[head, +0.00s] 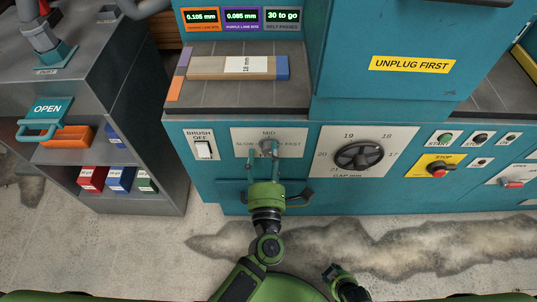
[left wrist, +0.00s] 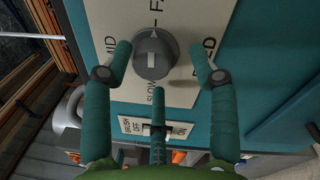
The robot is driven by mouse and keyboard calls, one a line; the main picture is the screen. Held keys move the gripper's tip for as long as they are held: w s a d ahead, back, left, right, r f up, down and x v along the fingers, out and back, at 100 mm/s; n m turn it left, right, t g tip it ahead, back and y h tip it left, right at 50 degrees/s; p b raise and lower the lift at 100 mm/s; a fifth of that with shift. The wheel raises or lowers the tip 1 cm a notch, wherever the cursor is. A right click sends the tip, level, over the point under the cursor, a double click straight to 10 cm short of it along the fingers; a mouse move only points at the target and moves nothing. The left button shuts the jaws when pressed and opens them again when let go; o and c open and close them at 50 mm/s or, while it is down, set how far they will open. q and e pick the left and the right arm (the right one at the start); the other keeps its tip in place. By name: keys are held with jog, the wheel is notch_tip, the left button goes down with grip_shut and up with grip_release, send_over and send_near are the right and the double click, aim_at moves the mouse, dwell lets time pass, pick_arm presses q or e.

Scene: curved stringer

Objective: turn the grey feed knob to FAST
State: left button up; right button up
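The grey feed knob (head: 268,145) sits on a pale plate (head: 293,136) marked SLOW, MID and FAST on the teal machine front. In the left wrist view the round knob (left wrist: 153,55) has a white mark on its face. A small pointed shape at its upper edge faces the letter F; the rest of that word is cut off. My left gripper (head: 264,160) is open in front of the plate. In the left wrist view its fingers stand on either side of the knob, apart from it, with a third finger below.
A brush switch (head: 203,150) is left of the plate. A black dial (head: 359,156) and several buttons, including a red stop button (head: 438,170), are to the right. A dark handle (head: 299,199) is below. A grey shelf unit (head: 171,194) stands at left.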

pick_arm(q)
jog(key=shift+r, duration=0.15)
jog(key=shift+s+d, duration=0.1)
jog(key=s+f, duration=0.1)
jog(key=s, duration=1)
jog(key=shift+s, duration=0.4)
pick_arm(e)
jog(key=shift+r, duration=0.1)
